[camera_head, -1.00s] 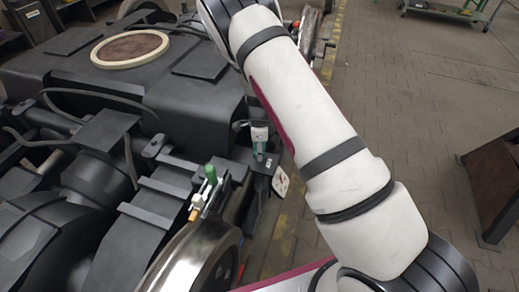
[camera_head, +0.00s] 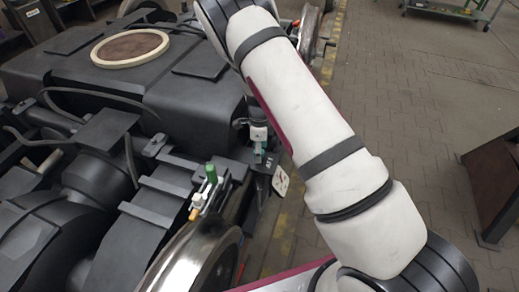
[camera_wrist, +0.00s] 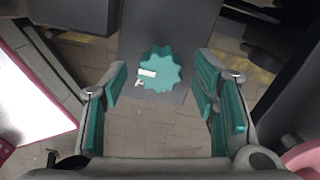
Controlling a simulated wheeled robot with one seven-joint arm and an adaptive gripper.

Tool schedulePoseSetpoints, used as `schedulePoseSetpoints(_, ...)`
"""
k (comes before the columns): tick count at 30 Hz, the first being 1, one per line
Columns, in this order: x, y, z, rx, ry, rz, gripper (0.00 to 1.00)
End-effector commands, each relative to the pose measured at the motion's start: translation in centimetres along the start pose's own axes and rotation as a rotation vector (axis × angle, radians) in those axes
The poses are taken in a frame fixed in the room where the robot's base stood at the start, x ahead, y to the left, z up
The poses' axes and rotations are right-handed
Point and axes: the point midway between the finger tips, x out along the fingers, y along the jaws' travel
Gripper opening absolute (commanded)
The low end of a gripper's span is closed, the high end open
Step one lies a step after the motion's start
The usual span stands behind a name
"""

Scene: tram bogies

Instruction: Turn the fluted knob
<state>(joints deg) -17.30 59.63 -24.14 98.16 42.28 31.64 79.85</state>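The fluted knob (camera_wrist: 160,70) is teal, with a scalloped rim and a small white mark on its left part. It sits on a dark grey plate (camera_wrist: 172,25) in the wrist view. My gripper (camera_wrist: 163,88) is open, with one teal-padded finger on each side of the knob in the picture. Visible gaps separate both fingers from it, and nothing is held. I cannot tell whether the fingertips reach the knob's depth. In the head view, my arm hides most of the gripper. A small teal and white part shows beside the arm; I cannot tell whether it is knob or finger.
A green-topped handle (camera_head: 211,172) stands on the dark bogie frame, near a shiny wheel (camera_head: 195,258). A white tag (camera_head: 281,179) hangs by the frame's edge. A round pale-rimmed pad (camera_head: 130,48) lies on top.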

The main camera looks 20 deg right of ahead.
Motion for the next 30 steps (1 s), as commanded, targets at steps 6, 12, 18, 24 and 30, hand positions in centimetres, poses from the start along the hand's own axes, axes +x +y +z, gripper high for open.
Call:
schedulePoseSetpoints(6, -0.1, 0.0, 0.0, 0.000, 0.000, 0.000, 0.54)
schedulePoseSetpoints(12, -2.0, -0.1, 0.1, -0.002, -0.001, -0.002, 0.54)
schedulePoseSetpoints(18, -6.0, -0.1, 0.1, -0.002, -0.002, -0.003, 0.54)
schedulePoseSetpoints(24, -9.7, -0.1, 0.1, -0.001, -0.002, -0.003, 0.54)
schedulePoseSetpoints(30, -11.6, 0.0, 0.1, -0.001, -0.001, -0.001, 0.54)
